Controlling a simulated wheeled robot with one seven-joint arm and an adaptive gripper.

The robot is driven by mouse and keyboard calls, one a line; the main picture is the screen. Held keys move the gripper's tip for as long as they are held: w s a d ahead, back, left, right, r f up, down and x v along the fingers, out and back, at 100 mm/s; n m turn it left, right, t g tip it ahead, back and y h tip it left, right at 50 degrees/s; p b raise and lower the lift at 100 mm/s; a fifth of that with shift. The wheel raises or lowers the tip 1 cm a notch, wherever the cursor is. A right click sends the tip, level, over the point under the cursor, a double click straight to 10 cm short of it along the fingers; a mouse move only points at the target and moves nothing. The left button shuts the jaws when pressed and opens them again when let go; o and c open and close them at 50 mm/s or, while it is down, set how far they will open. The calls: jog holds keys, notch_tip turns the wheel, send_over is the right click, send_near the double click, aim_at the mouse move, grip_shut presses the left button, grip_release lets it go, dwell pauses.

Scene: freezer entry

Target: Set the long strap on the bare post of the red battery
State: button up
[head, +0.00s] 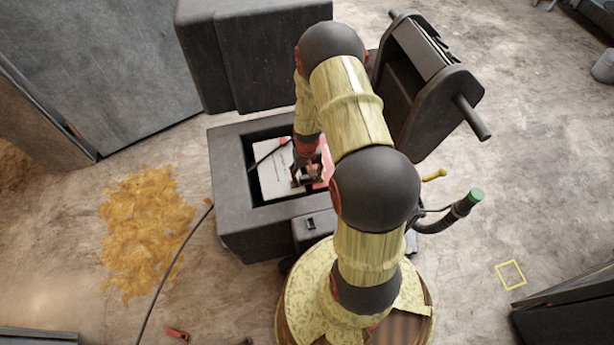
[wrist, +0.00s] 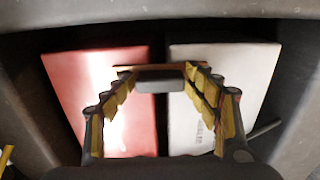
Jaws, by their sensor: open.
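The red battery (wrist: 95,85) lies at the left of the box in the wrist view; in the head view only a red strip (head: 325,170) shows beside my gripper. A white battery (wrist: 230,65) stands beside it, and in the head view it (head: 275,178) is at the left. My gripper (wrist: 165,70) is open above the gap between them. A thin copper-coloured bar (wrist: 130,68), perhaps the long strap, shows at the fingertips with a grey block (wrist: 160,86) in front. The posts are hidden, and I cannot tell what the bar rests on.
The dark box (head: 240,215) walls in both batteries. A thin dark rod (head: 268,154) crosses the white battery's edge. A dark cabinet (head: 255,50) stands behind. A cable (head: 180,255) and a red clip (head: 178,334) lie on the floor left, near an orange stain (head: 145,230).

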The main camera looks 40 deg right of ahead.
dwell(0.3)
notch_tip(320, 180, up, 12)
dwell(0.5)
jog(key=shift+s, duration=0.1)
dwell(0.4)
notch_tip(320, 180, up, 17)
jog(key=n, duration=0.1)
send_over(307, 177)
jog(key=s+a, duration=0.8)
jog(key=a, duration=0.1)
jog(key=s+a+r+n+t, duration=0.2)
jog(key=a+r, duration=0.4)
jog(key=r, duration=0.4)
jog(key=s+a+r+n+t, duration=0.2)
jog(key=a+r, duration=0.4)
jog(key=r, duration=0.4)
jog(key=shift+s+t, duration=0.8)
jog(key=shift+s, duration=0.3)
